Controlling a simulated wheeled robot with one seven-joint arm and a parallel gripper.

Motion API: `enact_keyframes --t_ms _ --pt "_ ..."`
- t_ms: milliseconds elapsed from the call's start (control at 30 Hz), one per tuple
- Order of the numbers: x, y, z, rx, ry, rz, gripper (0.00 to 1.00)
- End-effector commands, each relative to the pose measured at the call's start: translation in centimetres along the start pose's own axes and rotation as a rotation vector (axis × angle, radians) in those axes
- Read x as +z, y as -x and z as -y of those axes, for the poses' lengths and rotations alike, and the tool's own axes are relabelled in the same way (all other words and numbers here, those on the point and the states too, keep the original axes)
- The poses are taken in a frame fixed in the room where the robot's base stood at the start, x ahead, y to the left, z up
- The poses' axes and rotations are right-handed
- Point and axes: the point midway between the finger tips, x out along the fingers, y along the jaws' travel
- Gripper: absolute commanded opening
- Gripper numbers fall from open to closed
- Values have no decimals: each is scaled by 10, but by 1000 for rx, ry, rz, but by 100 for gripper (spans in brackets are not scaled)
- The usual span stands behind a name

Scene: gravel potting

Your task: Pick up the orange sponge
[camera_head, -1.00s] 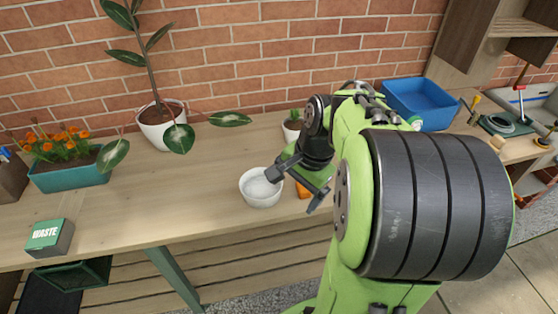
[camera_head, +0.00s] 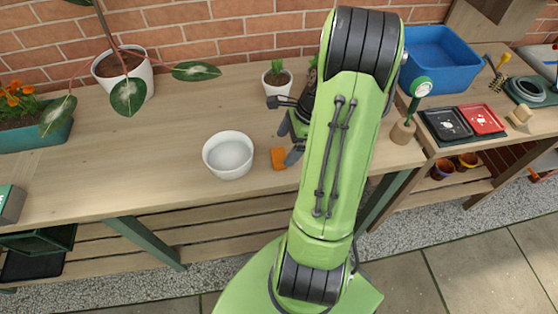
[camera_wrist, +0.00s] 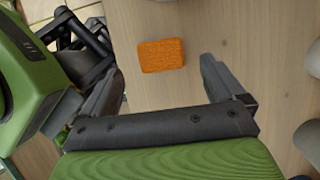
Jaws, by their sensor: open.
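The orange sponge (camera_head: 278,158) lies on the wooden bench top, just right of a white bowl. In the wrist view the sponge (camera_wrist: 161,55) lies flat on bare wood, beyond the fingertips and roughly centred between the two fingers. My gripper (camera_wrist: 158,80) is open and empty. In the head view my gripper (camera_head: 287,128) is just right of and above the sponge, and my arm hides much of it.
The white bowl (camera_head: 229,155) stands close left of the sponge. A small potted plant (camera_head: 277,78) stands behind. Bench left of the bowl is clear.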

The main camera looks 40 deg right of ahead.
Motion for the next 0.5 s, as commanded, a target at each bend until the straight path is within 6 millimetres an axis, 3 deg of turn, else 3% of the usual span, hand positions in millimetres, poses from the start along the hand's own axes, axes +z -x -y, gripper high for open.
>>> enact_keyframes --t_ms 300,500 --pt "1 -52 2 2 3 1 96" --pt "2 -57 2 0 3 -1 96"
